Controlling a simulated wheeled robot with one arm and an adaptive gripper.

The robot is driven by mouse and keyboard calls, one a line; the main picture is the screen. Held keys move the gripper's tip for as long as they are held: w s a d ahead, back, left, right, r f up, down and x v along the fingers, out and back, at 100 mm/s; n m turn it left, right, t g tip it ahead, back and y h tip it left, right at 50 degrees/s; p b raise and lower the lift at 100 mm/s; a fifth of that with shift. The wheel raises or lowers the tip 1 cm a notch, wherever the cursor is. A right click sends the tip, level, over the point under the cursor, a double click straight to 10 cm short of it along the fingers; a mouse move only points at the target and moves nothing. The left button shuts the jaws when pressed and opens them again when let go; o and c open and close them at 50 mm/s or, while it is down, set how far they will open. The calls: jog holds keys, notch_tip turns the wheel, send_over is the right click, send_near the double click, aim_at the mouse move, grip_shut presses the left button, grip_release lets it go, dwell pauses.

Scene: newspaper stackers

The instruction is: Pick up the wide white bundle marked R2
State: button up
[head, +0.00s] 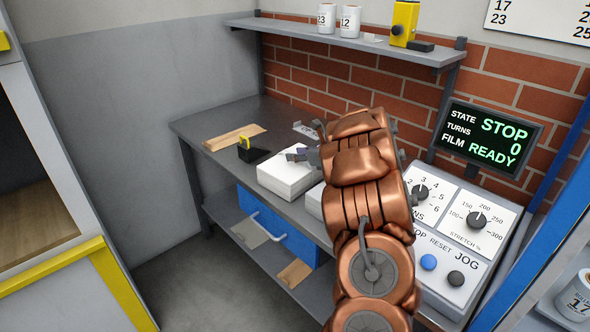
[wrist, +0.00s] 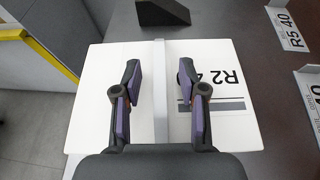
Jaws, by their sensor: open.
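The wide white bundle marked R2 (wrist: 95,90) lies on the grey bench below my gripper in the wrist view. A pale strap (wrist: 160,75) runs across its middle, and the R2 print is right of the strap. In the head view the white bundle (head: 285,179) sits on the bench, left of my arm. My gripper (wrist: 158,72) is open, with its two fingers over the bundle on either side of the strap. It also shows in the head view (head: 297,150), where my copper arm partly hides it. I cannot tell whether the fingers touch the bundle.
A label marked R5 (wrist: 287,28) is on the bench to the right. Another white block (head: 314,200) is partly hidden by my arm. A control panel (head: 455,230) stands at the right.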

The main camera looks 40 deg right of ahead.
jog(key=shift+c, duration=0.2)
grip_shut()
jog(key=shift+r, duration=0.15)
dwell(0.4)
